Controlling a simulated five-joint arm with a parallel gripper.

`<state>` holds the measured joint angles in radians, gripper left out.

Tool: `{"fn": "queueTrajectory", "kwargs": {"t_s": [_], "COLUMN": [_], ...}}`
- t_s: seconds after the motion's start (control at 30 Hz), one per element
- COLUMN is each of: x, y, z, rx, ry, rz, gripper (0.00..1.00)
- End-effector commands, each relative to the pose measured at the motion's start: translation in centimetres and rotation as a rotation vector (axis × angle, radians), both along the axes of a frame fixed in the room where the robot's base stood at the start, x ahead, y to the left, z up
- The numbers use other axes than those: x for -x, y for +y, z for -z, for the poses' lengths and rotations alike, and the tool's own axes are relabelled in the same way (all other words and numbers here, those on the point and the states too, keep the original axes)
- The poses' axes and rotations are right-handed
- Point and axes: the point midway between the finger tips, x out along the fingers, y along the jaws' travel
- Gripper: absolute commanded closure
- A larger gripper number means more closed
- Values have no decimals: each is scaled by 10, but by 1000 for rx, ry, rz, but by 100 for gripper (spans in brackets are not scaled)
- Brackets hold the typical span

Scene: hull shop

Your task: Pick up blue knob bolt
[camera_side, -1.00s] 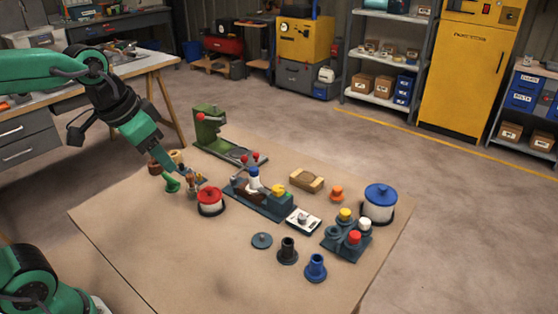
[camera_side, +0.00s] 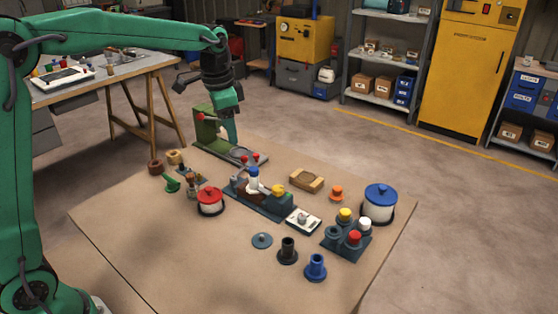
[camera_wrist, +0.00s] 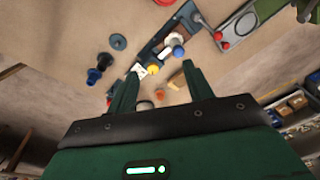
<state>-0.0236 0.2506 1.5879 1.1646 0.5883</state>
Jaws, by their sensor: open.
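Two blue pieces could be the blue knob bolt. A flanged blue piece (camera_side: 315,268) stands upright at the front of the brown board; it also shows at the left of the wrist view (camera_wrist: 94,76). A smaller blue-and-white knob (camera_side: 253,182) sits in the dark fixture at mid-board; its blue part shows in the wrist view (camera_wrist: 178,51). My gripper (camera_side: 233,141) is above the green press, apart from both pieces. In the wrist view my gripper (camera_wrist: 158,82) is open and empty, its two fingers spread.
A red-lidded pot (camera_side: 210,202), a white box (camera_side: 303,220), a black flanged piece (camera_side: 288,250) and a grey disc (camera_side: 262,240) stand around the fixture. A peg rack (camera_side: 335,242) and blue-lidded pot (camera_side: 380,205) are at right. The front left board is bare.

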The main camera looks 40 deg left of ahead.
Motion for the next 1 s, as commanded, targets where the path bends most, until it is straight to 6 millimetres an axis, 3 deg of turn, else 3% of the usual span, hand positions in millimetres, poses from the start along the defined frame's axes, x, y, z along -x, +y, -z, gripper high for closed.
{"fn": "queueTrajectory", "kwargs": {"t_s": [0.3, 0.5, 1.0], "x": [-55, -76, -84], "y": [4, 7, 7], "z": [46, 70, 89], "rx": [-10, -12, -12], "ry": [86, 123, 139], "rz": [130, 193, 221], "gripper": [49, 49, 49]}}
